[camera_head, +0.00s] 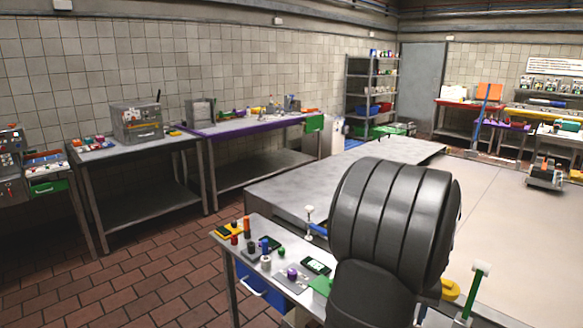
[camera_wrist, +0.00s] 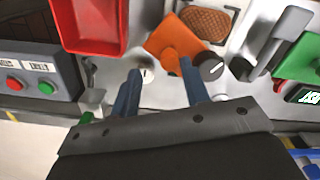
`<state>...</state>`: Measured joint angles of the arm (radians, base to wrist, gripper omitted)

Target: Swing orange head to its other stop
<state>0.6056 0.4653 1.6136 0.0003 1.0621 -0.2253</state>
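In the wrist view the orange head (camera_wrist: 174,42) is a flat orange block lying at a slant just beyond my fingertips. A dark round knob (camera_wrist: 209,66) sits at its lower right end. My gripper (camera_wrist: 163,68) has two blue fingers standing apart with nothing held between them. The right finger's tip is close to the orange block's lower edge; I cannot tell whether they touch. A pale round piece with a dark mark (camera_wrist: 147,74) shows beside the left fingertip. The head's pivot and stops cannot be made out. In the head view my gripper is hidden.
A brown waffle-patterned piece (camera_wrist: 208,22) lies beyond the orange head. A grey bar (camera_wrist: 280,38) and a green unit (camera_wrist: 300,60) stand at the right.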

